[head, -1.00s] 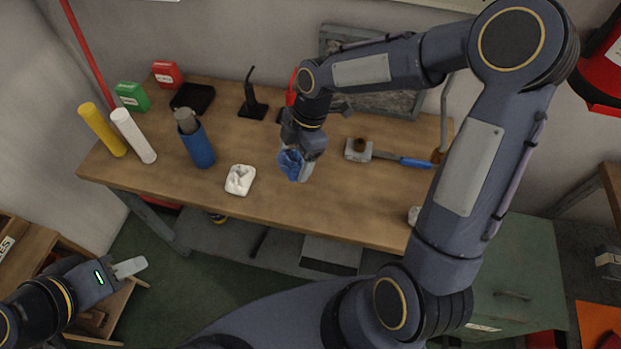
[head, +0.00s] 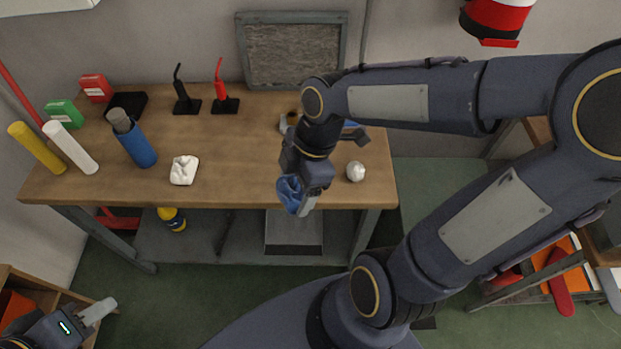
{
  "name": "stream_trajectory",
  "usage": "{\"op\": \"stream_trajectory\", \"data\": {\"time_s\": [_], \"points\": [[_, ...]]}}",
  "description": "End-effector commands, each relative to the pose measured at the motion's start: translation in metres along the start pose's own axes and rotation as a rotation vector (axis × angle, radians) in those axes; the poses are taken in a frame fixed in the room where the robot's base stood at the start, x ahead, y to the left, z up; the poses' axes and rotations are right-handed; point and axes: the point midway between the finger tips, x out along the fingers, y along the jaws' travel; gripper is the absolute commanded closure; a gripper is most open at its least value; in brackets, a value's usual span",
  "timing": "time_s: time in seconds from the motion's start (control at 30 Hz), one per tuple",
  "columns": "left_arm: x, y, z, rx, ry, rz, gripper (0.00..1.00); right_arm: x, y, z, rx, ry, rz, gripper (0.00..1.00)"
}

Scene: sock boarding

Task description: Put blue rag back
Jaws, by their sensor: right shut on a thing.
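The blue rag (head: 289,191) is crumpled and held in my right gripper (head: 304,204), which is shut on it. The gripper and rag are over the front edge of the wooden workbench (head: 235,185), and the rag looks clear of the top. My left gripper (head: 100,310) is low at the bottom left, away from the bench. Its fingertips are seen from the side, so I cannot tell whether it is open or shut. A white folded rag (head: 184,170) lies on the bench left of my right gripper.
On the bench stand a blue cylinder (head: 138,148), white (head: 72,148) and yellow (head: 38,149) tubes, black (head: 184,95) and red (head: 222,92) stands. A white ball-like wad (head: 355,171) lies right of my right gripper. A lower shelf (head: 185,240) holds a yellow-black item (head: 172,218).

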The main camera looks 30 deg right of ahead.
Motion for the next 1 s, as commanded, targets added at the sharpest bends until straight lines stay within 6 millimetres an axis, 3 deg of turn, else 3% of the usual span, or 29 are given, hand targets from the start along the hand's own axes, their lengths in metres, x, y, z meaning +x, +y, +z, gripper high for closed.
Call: {"op": "stream_trajectory", "data": {"time_s": [0.3,0.5,0.83,1.0], "points": [[-0.008,0.004,-0.004,0.0,0.0,0.0,0.64,0.021,0.068,0.047,0.006,0.002,-0.004,0.46],[-0.009,0.004,-0.004,0.0,0.0,0.0,0.64,0.053,0.094,0.073,0.002,0.001,-0.005,0.46],[-0.01,0.004,-0.005,0.0,0.0,0.0,0.64,0.072,0.111,0.089,0.0,0.0,-0.001,0.46],[-0.009,0.004,-0.005,0.0,0.0,0.0,0.64,0.096,0.11,0.096,0.0,0.001,-0.004,0.46]]}}
